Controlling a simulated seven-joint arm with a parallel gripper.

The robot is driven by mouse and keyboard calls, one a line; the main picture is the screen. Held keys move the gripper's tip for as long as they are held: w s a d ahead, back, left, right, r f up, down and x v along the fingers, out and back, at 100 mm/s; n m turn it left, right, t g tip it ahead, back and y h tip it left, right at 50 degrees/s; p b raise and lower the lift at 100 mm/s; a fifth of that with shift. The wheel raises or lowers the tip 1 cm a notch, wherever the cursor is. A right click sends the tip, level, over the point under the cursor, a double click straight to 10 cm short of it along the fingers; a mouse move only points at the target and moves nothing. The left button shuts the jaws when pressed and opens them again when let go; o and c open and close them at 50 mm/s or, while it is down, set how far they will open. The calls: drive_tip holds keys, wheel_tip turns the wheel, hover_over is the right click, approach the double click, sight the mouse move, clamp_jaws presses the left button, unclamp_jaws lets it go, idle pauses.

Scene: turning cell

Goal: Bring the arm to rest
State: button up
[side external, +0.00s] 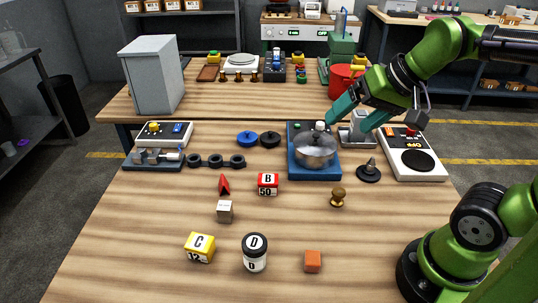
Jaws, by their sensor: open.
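My gripper (350,116) has two teal fingers spread apart, with nothing visible between them. It hangs above the table (150,225) at the right, over the area behind the blue unit (291,137) with a metal pot (315,152) on it. The left fingertip is near the pot's lid knob in the picture; whether it touches cannot be told. The right fingertip is close to a grey metal device (357,140) and partly overlaps it.
A white panel unit with a black disc (417,161) stands right of the gripper. A black cone stand (369,172) and a brown knob piece (338,197) lie in front.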

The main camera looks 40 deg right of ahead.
drive_tip(key=s+a+n, duration=0.1)
drive_tip(key=s+f+n, duration=0.1)
drive_tip(key=shift+s+a+f+t, duration=0.3)
drive_tip(key=shift+a, duration=0.05)
